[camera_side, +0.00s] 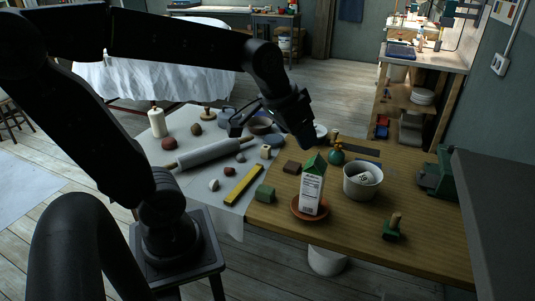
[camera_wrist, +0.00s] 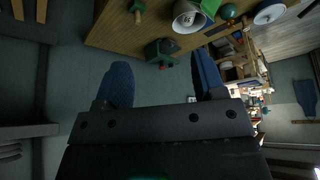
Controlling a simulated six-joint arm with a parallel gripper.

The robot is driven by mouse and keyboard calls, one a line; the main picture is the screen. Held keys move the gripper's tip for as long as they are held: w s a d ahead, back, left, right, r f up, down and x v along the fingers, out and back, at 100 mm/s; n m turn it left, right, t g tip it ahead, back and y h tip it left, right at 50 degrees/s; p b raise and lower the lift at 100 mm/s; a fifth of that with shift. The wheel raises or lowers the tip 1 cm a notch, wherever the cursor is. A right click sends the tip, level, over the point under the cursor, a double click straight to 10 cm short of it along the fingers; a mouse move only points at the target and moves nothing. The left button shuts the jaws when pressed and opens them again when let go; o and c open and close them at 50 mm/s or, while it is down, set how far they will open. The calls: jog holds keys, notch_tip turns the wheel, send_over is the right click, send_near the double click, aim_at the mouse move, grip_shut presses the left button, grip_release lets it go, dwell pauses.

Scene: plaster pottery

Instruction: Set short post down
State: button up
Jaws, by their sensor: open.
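A short wooden post on a green base (camera_side: 394,227) stands upright near the front right of the wooden table (camera_side: 345,238). It shows at the top of the wrist view (camera_wrist: 138,8). I cannot tell for sure that it is the short post of the task; another small wooden post (camera_side: 207,111) stands at the back left on the grey cloth. My gripper (camera_side: 306,135) hangs above the back of the table, well away from both. In the wrist view my two blue fingers (camera_wrist: 162,80) are wide apart with nothing between them.
A milk carton (camera_side: 312,185) stands in a brown dish (camera_side: 297,209). Right of it are a white pot (camera_side: 350,182), a teal vase (camera_side: 337,157) and a green machine (camera_side: 436,178). A rolling pin (camera_side: 205,153) lies left. The wood at the front is fairly clear.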

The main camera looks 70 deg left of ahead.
jog(key=s+d+m, duration=0.1)
jog(key=s+d, duration=0.3)
jog(key=s, duration=0.4)
jog(key=shift+d+f+m+h, duration=0.3)
jog(key=shift+d+f, duration=0.1)
jog(key=shift+s, duration=0.1)
dwell(0.4)
